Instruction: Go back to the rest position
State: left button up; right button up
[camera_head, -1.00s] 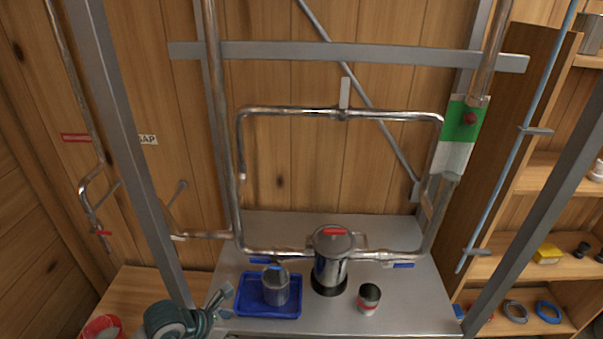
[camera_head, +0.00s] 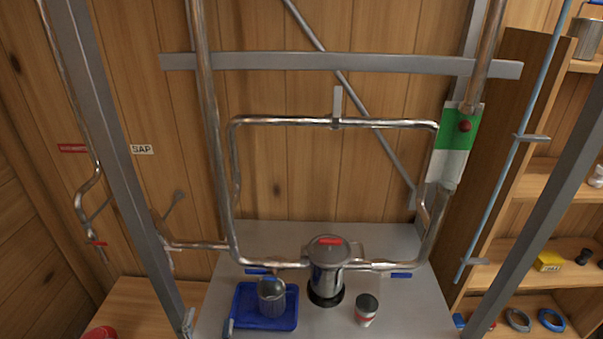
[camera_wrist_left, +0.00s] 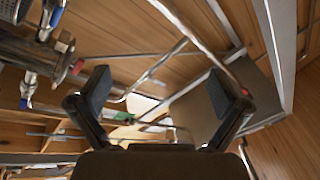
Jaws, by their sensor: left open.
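My left gripper (camera_wrist_left: 158,90) is open in the left wrist view, with nothing between its two dark finger pads. In the head view only small grey parts of it (camera_head: 189,322) show at the bottom edge, left of the blue tray. My right gripper is in neither view.
A steel table (camera_head: 400,310) bears a blue tray (camera_head: 245,298) with a metal cup (camera_head: 271,297), a lidded steel pot (camera_head: 327,265) and a small lidded jar (camera_head: 366,309). Pipes and a slanted grey post (camera_head: 115,150) stand around it. Shelves (camera_head: 560,205) are at the right.

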pick_arm(q)
jog(key=s+a+f+n+g+y, duration=0.1)
jog(key=s+f+n+g+y, duration=0.25)
jog(key=f, duration=0.65)
jog(key=s+a+f+n+g, duration=0.1)
jog(key=s+f+n+g, duration=0.25)
jog(key=f+g, duration=0.4)
jog(key=s+d+f+n+g+h, duration=0.1)
jog(key=s+d+f+g+h, duration=0.15)
jog(key=s+f+g, duration=0.8)
jog(key=s+d+f+t, duration=0.1)
jog(key=s+f, duration=0.2)
jog(key=f, duration=0.9)
jog(key=s+f+t, duration=0.1)
jog(key=s+f, duration=0.2)
jog(key=f, duration=1)
jog(key=s+a+f+g, duration=0.1)
jog(key=s+a+f, duration=0.2)
jog(key=s+f, duration=1.2)
notch_tip(320, 180, down, 4)
jog(key=shift+s+r, duration=0.2)
jog(key=shift+s, duration=0.2)
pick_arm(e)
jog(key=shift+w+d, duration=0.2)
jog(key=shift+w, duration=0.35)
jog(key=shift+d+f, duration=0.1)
